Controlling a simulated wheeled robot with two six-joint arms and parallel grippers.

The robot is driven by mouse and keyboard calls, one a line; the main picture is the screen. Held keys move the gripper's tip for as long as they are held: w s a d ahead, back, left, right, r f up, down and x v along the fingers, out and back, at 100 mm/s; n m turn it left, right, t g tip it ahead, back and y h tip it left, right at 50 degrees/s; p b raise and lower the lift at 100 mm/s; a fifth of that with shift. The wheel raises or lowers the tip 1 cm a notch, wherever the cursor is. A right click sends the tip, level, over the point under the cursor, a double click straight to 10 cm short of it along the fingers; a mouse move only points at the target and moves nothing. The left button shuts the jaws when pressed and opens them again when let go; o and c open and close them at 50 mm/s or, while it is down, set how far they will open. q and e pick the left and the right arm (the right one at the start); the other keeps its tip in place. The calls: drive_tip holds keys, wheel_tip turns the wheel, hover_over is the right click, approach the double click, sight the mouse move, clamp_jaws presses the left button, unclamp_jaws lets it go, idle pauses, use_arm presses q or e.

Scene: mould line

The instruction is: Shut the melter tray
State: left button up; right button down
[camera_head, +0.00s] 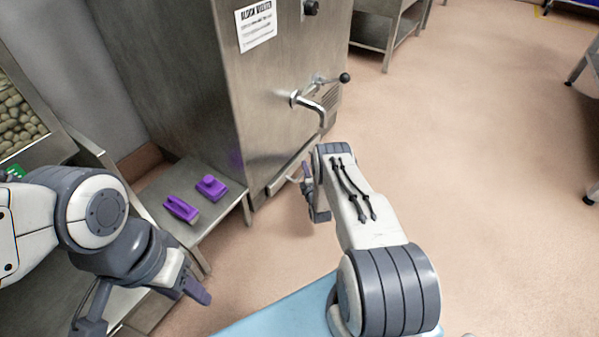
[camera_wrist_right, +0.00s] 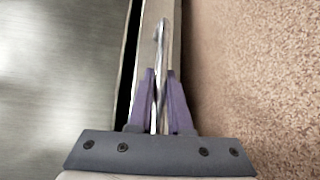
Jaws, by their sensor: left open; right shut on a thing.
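The block melter (camera_head: 262,110) is a tall stainless cabinet with a printed sign. Its tray (camera_head: 291,168) is low at the cabinet's front. In the right wrist view the tray's front (camera_wrist_right: 146,42) is a pale metal strip, with a dark gap between it and the cabinet face. My right gripper (camera_head: 307,190) is at the tray handle; in the wrist view its purple fingers (camera_wrist_right: 160,76) are shut on the bar handle (camera_wrist_right: 160,32). My left gripper (camera_head: 190,288) is open and apart from the melter, at the lower left; its fingers are partly hidden.
A low steel shelf (camera_head: 229,207) left of the melter holds two purple tools (camera_head: 181,208) (camera_head: 212,187). A lever handle with a black knob (camera_head: 344,77) juts from the melter above the tray. The floor (camera_head: 480,150) to the right is clear.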

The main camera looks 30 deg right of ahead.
drive_tip(key=shift+w+r, duration=0.1)
drive_tip(key=shift+w, duration=0.25)
drive_tip(key=shift+a, duration=0.1)
drive_tip(key=c, duration=0.8)
unclamp_jaws()
drive_tip(key=shift+w+a, duration=0.1)
drive_tip(key=shift+a, duration=0.1)
drive_tip(key=shift+c, duration=0.2)
drive_tip(key=p+v, duration=0.6)
drive_tip(key=v, duration=0.4)
drive_tip(key=shift+s+p, duration=0.25)
drive_tip(key=shift+p, duration=0.05)
